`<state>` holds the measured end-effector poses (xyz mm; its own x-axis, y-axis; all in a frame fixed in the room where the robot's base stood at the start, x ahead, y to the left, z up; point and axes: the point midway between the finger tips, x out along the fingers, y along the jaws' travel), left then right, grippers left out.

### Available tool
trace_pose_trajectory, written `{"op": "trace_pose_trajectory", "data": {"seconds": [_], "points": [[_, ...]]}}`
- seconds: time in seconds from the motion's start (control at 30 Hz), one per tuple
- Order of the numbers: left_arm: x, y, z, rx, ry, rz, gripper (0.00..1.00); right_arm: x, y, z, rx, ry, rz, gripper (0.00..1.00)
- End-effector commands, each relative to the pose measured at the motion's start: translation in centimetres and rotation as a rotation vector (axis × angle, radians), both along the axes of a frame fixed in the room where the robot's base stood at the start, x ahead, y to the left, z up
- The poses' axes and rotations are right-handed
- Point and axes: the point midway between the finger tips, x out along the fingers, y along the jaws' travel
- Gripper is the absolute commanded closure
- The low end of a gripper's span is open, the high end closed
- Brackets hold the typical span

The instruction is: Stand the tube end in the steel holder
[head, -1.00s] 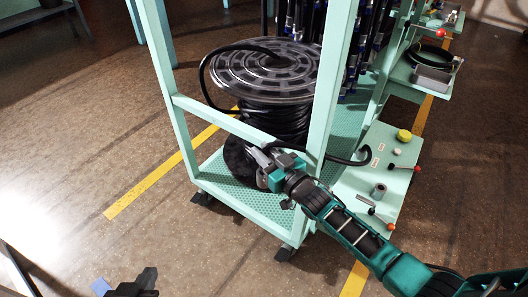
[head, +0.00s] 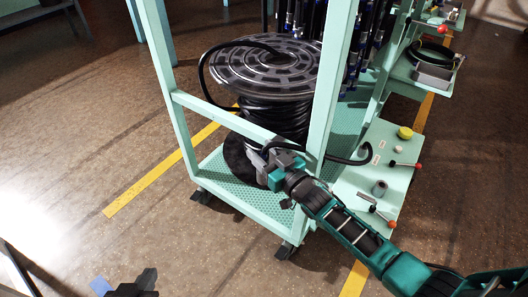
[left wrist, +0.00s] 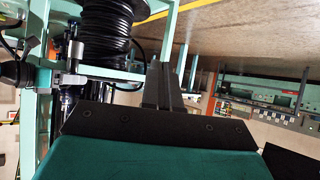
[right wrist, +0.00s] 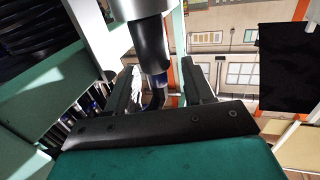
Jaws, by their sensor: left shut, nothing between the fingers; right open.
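The black tube is wound on a large reel (head: 272,118) on the cart. A loose length of tube (head: 345,160) passes the cart's front post and curls up over the side board. The small grey steel holder (head: 380,188) stands upright on that pale green board. My right gripper (head: 266,166) is open at the cart's front rail, in front of the reel. My left gripper (head: 148,280) is shut and empty at the bottom left, far from the cart.
The cart's front post (head: 334,85) and front rail (head: 225,120) stand close to my right arm. Hoses hang behind the reel. Floor at left is clear.

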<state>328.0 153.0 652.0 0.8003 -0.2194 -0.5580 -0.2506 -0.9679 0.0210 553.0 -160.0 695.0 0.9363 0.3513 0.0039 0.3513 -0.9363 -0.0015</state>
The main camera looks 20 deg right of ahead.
Motion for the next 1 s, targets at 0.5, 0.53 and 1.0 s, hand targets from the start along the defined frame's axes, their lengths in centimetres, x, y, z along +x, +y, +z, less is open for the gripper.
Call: {"op": "trace_pose_trajectory", "data": {"seconds": [0.5,0.53,1.0], "points": [[0.5,-0.4,2.7,-0.008,-0.011,-0.006,1.00,-5.3,-2.0,0.1,-0.003,0.004,0.000,0.48],[0.5,-0.4,2.8,-0.008,-0.011,-0.006,1.00,-6.0,-2.2,0.1,-0.002,0.005,0.000,0.48],[0.2,-0.5,3.3,-0.011,0.000,-0.003,1.00,-12.0,-4.5,0.0,0.000,0.001,0.000,0.48]]}}
